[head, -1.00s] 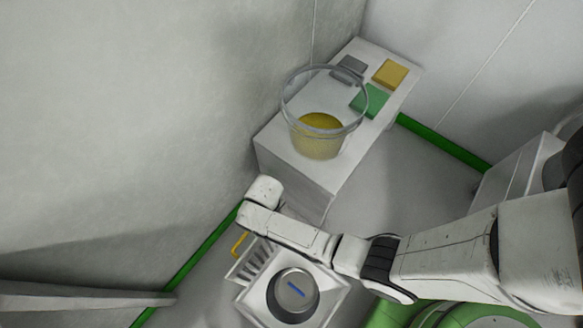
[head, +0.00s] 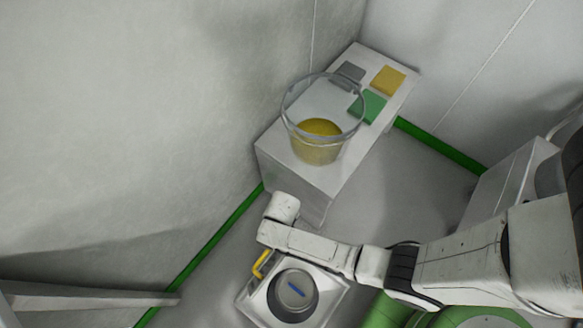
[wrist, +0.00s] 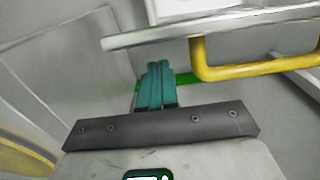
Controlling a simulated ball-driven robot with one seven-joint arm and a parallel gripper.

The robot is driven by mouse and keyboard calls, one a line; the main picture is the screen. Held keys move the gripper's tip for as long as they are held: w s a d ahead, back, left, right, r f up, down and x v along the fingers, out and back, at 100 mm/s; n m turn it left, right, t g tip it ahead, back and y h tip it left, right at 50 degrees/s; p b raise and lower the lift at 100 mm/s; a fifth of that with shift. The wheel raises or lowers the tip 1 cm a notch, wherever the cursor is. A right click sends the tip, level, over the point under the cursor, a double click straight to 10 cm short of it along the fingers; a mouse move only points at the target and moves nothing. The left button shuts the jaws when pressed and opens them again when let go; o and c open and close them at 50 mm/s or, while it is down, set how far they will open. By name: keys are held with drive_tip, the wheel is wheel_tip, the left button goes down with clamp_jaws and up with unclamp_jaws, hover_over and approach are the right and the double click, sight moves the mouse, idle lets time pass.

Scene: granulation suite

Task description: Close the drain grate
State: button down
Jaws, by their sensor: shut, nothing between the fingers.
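The drain box (head: 335,300) is a pale square housing low in the head view, with a dark round well and a metal cap with a blue stripe. The grate's yellow handle (head: 260,264) shows at the box's upper left edge. No grate slots are visible now, and my arm covers part of that side. In the wrist view the yellow handle (wrist: 255,71) is a bar below a pale edge (wrist: 200,31), right of my gripper. My gripper (wrist: 156,68) has teal fingers shut together and empty. I cannot tell whether it touches the handle or edge. My fingers are hidden in the head view.
A white bench (head: 283,180) behind the box bears a clear bucket (head: 318,150) of yellow material and grey, yellow and green pads. Walls close in at left and right. A grey ledge (head: 70,297) juts in at lower left. Floor is open right of the bench.

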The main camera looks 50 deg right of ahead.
wheel_tip(320, 180, up, 10)
drive_tip(key=p, duration=1)
idle(1.7)
drive_tip(key=s+d+r, duration=0.2)
drive_tip(key=s+r, duration=0.1)
drive_tip(key=r, duration=0.5)
drive_tip(key=s+d+r, duration=0.3)
drive_tip(key=r, duration=0.6)
drive_tip(key=s+d+r+t, duration=0.1)
drive_tip(key=s+d+r, duration=0.1)
drive_tip(key=r, duration=0.6)
drive_tip(key=shift+s+d+r, duration=0.4)
drive_tip(key=shift+s, duration=0.15)
